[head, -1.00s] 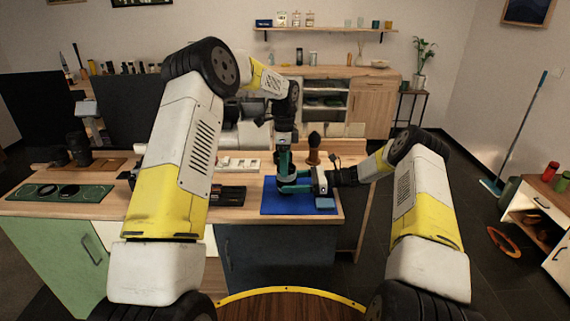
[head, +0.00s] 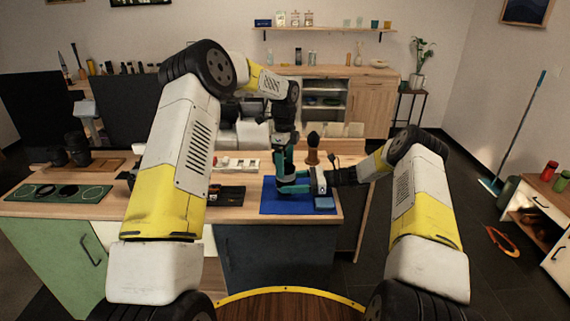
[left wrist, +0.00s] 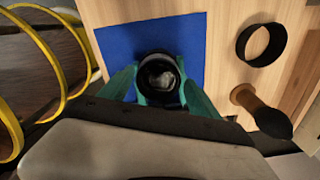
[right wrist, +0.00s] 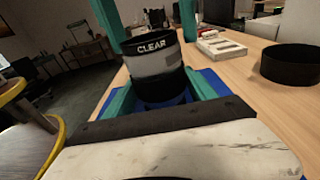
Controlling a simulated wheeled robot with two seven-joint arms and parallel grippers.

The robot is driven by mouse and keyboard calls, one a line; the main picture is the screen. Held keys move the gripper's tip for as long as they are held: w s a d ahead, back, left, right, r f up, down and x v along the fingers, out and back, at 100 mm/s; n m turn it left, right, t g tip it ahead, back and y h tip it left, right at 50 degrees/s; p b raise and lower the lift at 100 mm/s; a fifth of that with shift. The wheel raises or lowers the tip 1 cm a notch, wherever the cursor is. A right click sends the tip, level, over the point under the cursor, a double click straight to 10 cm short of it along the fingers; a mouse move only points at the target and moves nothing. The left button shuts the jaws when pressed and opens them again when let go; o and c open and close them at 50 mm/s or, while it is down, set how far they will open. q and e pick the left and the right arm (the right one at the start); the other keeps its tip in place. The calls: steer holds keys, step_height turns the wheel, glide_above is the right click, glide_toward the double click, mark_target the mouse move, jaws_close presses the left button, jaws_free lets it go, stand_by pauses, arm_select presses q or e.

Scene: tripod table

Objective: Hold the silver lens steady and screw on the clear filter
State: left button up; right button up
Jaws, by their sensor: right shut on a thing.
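The silver lens (right wrist: 156,72) stands upright between the teal fingers of my right gripper (right wrist: 158,97), which is shut on it from the side. A black ring marked CLEAR, the clear filter (right wrist: 151,44), sits at the lens top; I cannot tell whether it is threaded. My left gripper (right wrist: 150,22) points down from above, its fingers on either side of the filter and apart. The left wrist view looks down on the filter's dark round rim (left wrist: 158,76) and the glass inside it. In the head view, the grippers meet above the blue mat (head: 268,206), and the lens is mostly hidden.
A loose black ring (right wrist: 292,66) stands on the wooden table to the right of the mat in the right wrist view. A wooden-handled brush (left wrist: 262,106) stands near it. A green tray with round recesses (head: 60,193) lies at the table's left.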

arm_select(q)
steer(key=n, duration=0.3)
steer(key=shift+a, duration=0.1)
steer(key=n, duration=0.4)
steer(key=shift+s+n, duration=0.1)
steer(key=shift+n, duration=0.2)
steer(key=n, duration=0.3)
steer(key=shift+n, duration=0.3)
steer(key=n, duration=0.3)
steer(key=shift+s+n, duration=0.1)
steer(key=shift+n, duration=0.3)
jaws_close()
steer(key=shift+a+m, duration=0.15)
steer(key=shift+m, duration=1.35)
